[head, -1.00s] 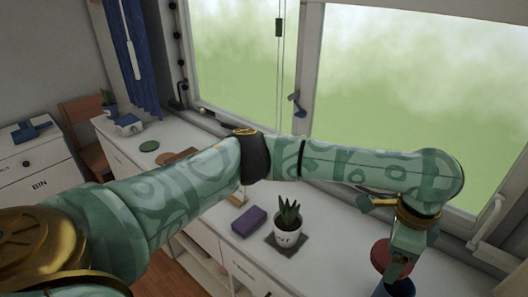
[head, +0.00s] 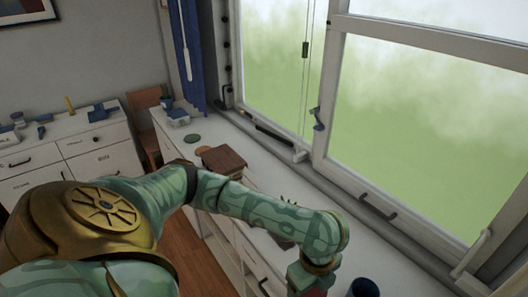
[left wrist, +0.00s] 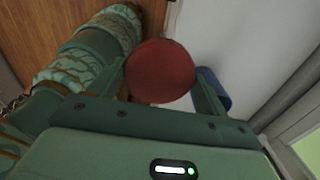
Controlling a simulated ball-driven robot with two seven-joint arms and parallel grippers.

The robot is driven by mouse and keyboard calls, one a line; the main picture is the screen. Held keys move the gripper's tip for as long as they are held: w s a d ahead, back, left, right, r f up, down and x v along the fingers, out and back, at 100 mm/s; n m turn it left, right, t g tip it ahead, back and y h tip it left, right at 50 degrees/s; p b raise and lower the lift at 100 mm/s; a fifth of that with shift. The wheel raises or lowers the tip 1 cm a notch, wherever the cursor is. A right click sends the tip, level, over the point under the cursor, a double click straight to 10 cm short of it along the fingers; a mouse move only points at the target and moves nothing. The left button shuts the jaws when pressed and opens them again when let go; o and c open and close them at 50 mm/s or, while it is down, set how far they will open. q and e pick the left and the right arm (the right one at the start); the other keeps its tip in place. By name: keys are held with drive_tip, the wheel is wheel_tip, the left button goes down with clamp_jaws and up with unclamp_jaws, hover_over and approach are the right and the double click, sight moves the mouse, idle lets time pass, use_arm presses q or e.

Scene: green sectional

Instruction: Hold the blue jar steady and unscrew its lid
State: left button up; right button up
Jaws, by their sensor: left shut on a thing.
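My left gripper (head: 304,285) is shut on the round red lid (left wrist: 160,70), which sits between its two fingers in the left wrist view. In the head view only a bit of the lid (head: 316,293) shows at the bottom edge. The blue jar (head: 365,288) stands on the white sideboard to the right of the gripper, cut off by the frame's bottom edge. In the left wrist view, part of the jar (left wrist: 216,88) shows behind the right finger. The lid is apart from the jar. My right gripper is in neither view.
The white sideboard (head: 375,255) runs below the window. A wooden floor (head: 185,262) lies left of the sideboard. A second white cabinet (head: 70,150) stands at far left.

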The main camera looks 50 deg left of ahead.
use_arm(q)
drive_tip(key=shift+s, duration=0.1)
drive_tip(key=w+f+b, duration=0.2)
drive_tip(key=w+f, duration=0.1)
drive_tip(key=w, duration=0.1)
drive_tip(key=w+a+f+b, duration=0.1)
drive_tip(key=w+f+b, duration=0.1)
drive_tip(key=w, duration=0.3)
drive_tip(key=w+a+f+b, duration=0.1)
drive_tip(key=w+f+b, duration=0.1)
drive_tip(key=w+f, duration=0.2)
drive_tip(key=shift+w+f, duration=0.2)
drive_tip(key=shift+f, duration=0.05)
drive_tip(key=shift+w+f, duration=0.2)
drive_tip(key=shift+f, duration=0.05)
wheel_tip(320, 180, down, 3)
drive_tip(key=shift+r+b, duration=0.2)
drive_tip(key=shift+b, duration=0.5)
drive_tip(key=shift+f, duration=0.2)
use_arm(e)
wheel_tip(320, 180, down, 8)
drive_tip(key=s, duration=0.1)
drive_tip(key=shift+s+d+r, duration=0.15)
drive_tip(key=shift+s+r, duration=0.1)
use_arm(q)
drive_tip(key=shift+f, duration=0.15)
drive_tip(key=o, duration=1.1)
drive_tip(key=shift+a, duration=0.1)
